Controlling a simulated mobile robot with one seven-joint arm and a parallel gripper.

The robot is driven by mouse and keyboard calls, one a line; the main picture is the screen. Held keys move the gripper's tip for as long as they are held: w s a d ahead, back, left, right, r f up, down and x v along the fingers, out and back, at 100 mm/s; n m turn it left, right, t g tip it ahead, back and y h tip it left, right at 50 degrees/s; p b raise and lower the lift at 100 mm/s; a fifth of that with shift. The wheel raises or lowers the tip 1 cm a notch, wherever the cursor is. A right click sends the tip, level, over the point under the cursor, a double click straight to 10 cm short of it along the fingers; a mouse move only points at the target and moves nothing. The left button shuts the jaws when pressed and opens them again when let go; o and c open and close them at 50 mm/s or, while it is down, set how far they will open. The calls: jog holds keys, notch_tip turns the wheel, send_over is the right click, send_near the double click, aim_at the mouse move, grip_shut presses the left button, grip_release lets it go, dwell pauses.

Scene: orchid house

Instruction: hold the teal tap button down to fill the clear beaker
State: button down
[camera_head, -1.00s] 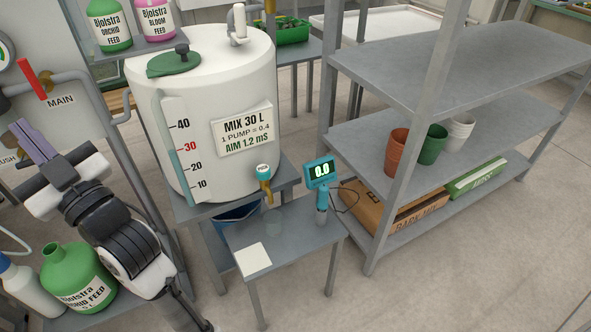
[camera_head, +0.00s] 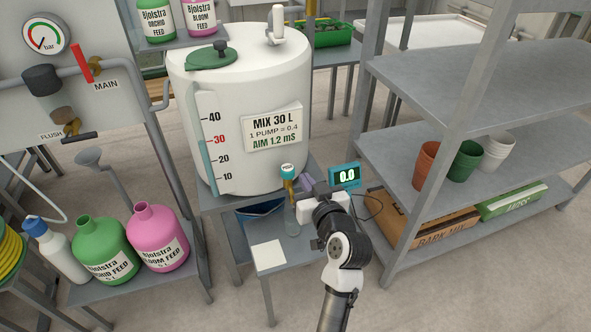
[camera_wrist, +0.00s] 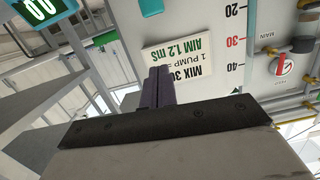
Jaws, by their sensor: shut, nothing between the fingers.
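The teal tap button (camera_head: 287,168) sits on top of the brass tap (camera_head: 290,186) at the front of the white tank. A teal shape at the top edge of the wrist view (camera_wrist: 151,7) looks like the same button. The clear beaker (camera_head: 292,226) stands on the small grey table below the tap, partly hidden by my arm; its fill cannot be made out. My gripper (camera_head: 303,182) is shut and empty, its purple fingers just right of the tap and slightly below the button. The fingers (camera_wrist: 157,88) appear apart from the button in the wrist view.
The white tank (camera_head: 240,90) stands behind the tap. A teal meter (camera_head: 345,176) reading 0.0 is close right of my gripper. A white card (camera_head: 268,256) lies on the table's front left. Grey shelves (camera_head: 480,90) stand to the right.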

jog(key=p, duration=0.2)
send_over(290, 174)
jog(key=v, duration=0.2)
jog(key=f, duration=0.3)
jog(key=shift+w+f, duration=0.35)
jog(key=shift+f, duration=0.05)
jog(key=shift+w+f, duration=0.1)
jog(key=shift+f, duration=0.8)
jog(key=shift+f+b, duration=0.9)
jog(key=shift+b, duration=0.05)
jog(key=shift+f, duration=0.15)
dwell(4.4)
